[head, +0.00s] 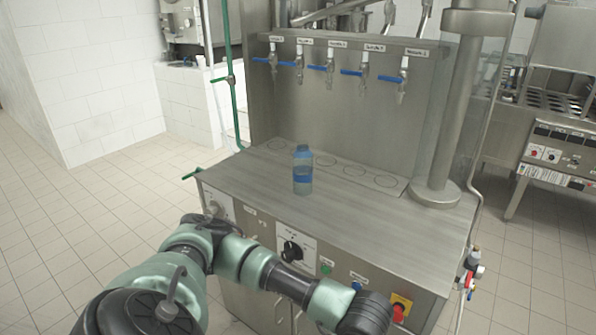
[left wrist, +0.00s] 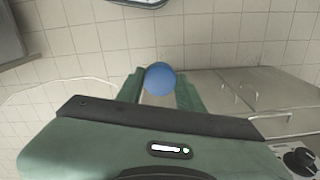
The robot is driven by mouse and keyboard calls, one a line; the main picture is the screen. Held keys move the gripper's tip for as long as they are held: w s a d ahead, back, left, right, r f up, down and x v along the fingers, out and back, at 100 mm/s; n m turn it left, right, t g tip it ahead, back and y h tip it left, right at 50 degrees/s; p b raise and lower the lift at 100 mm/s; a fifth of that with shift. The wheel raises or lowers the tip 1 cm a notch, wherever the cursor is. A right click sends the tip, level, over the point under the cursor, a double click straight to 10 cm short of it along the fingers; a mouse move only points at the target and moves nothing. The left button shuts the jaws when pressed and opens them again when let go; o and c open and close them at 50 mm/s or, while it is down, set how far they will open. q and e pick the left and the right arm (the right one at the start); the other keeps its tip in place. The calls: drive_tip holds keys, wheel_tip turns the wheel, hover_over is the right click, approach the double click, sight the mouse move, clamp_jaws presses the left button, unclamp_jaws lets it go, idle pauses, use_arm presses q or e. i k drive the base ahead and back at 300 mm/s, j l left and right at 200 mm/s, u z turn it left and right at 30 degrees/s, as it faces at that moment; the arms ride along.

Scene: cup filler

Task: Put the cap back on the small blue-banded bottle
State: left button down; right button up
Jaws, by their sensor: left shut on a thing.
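The small bottle (head: 303,170) stands upright on the steel counter. It is clear bluish with a darker blue band; its top looks pale blue and is too small to make out well. In the left wrist view, my left gripper (left wrist: 160,88) is shut on a round blue cap (left wrist: 160,77) between its green fingers. In the head view, my left arm reaches across the front of the machine to the lower edge, well below and right of the bottle; its fingers do not show there. My right gripper is in neither view.
The steel counter (head: 255,185) is otherwise clear around the bottle. Several taps with blue handles (head: 329,70) hang above its back edge. A thick steel post (head: 447,150) rises at the right. The front panel has a black knob (head: 291,251) and a red button (head: 398,309).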

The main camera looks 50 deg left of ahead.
sight(303, 158)
drive_tip(key=j, duration=1.85)
drive_tip(key=k+j+z, duration=0.1)
drive_tip(key=j, duration=0.8)
drive_tip(key=k+j, duration=0.1)
drive_tip(key=j, duration=0.85)
